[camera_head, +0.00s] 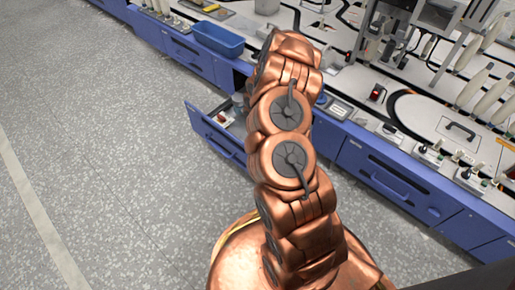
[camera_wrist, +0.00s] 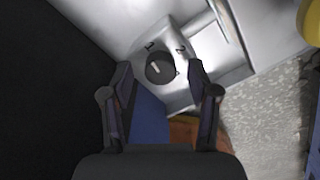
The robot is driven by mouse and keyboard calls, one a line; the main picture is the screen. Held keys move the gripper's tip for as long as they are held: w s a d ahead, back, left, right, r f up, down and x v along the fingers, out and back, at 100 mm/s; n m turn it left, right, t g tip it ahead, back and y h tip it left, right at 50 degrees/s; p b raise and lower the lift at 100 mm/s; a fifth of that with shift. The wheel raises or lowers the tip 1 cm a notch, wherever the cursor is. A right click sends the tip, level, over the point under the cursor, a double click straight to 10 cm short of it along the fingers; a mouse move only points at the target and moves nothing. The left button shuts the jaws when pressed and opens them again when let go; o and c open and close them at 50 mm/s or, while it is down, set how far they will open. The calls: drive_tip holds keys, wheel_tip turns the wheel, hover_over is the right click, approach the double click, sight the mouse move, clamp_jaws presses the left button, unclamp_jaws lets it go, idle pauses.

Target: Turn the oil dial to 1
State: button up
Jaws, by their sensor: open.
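The oil dial (camera_wrist: 160,68) is a round black knob with a pale pointer mark, on a light grey block (camera_wrist: 178,98). Small numerals stand around it. One above left looks like 3 and one above right like 2; a mark at the right is too small to read surely. The pale pointer mark slants to the upper left. My gripper (camera_wrist: 160,71) is open, with one fingertip to the left and one to the right of the knob; I cannot tell whether they touch it. In the head view my arm hides the gripper and I cannot make out the dial.
An open drawer (camera_head: 222,140) juts from the blue bench front, left of my arm. A blue bin (camera_head: 218,38) sits on the bench top. A round white plate (camera_head: 440,120) and several spools stand at the right. The speckled floor (camera_head: 110,150) at the left is clear.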

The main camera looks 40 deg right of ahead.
wheel_tip(320, 180, up, 11)
drive_tip(key=shift+r, duration=0.2)
idle(0.5)
idle(0.4)
drive_tip(key=s+a+r+m+p, duration=0.2)
drive_tip(key=a+r+m+p, duration=0.3)
drive_tip(key=r, duration=0.7)
drive_tip(key=s+a+r+m+p, duration=0.25)
drive_tip(key=r+p, duration=0.45)
drive_tip(key=r, duration=0.4)
drive_tip(key=s+a+r+m+p, duration=0.2)
drive_tip(key=a+r+m+p, duration=0.3)
drive_tip(key=r, duration=0.7)
drive_tip(key=s+a+r+m+p, duration=0.2)
drive_tip(key=s+r+m+p, duration=0.4)
drive_tip(key=r, duration=0.5)
drive_tip(key=s+a+r+m+g+p, duration=0.1)
drive_tip(key=s+a+r+m+p, duration=0.2)
drive_tip(key=s+r+m+p, duration=0.3)
drive_tip(key=s+a+r+m+p, duration=0.3)
drive_tip(key=s+r+m+p, duration=0.4)
drive_tip(key=s+r+p, duration=0.5)
wheel_tip(320, 180, up, 6)
drive_tip(key=shift+s+a+f+g+p, duration=0.15)
drive_tip(key=shift+a+g+p, duration=0.05)
drive_tip(key=shift+g+p, duration=0.25)
